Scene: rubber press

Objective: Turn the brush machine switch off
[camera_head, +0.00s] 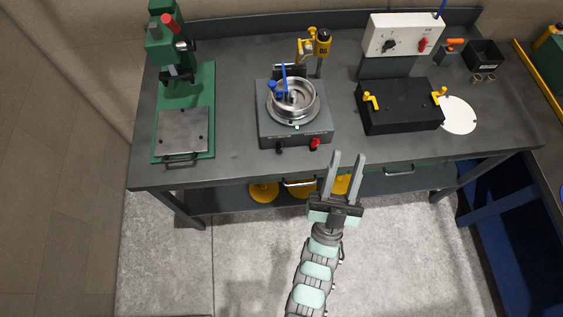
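The brush machine appears to be the grey box (262,128) at the middle of the table, with a round metal bowl (312,101) and a blue brush-like part (284,78) on top. Its front carries a black knob (279,147) on the left and a red knob (314,143) on the right. I cannot tell which is the switch or how either is set. My gripper (348,155) is open and empty, its fingers pointing at the table's front edge. It is to the right of the red knob and apart from it.
A green press (207,95) stands at the left. A black box (400,112) with yellow handles and a white control box (403,36) with a red switch are at the right, beside a white disc (460,117). Yellow round things (263,190) sit under the table (235,160).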

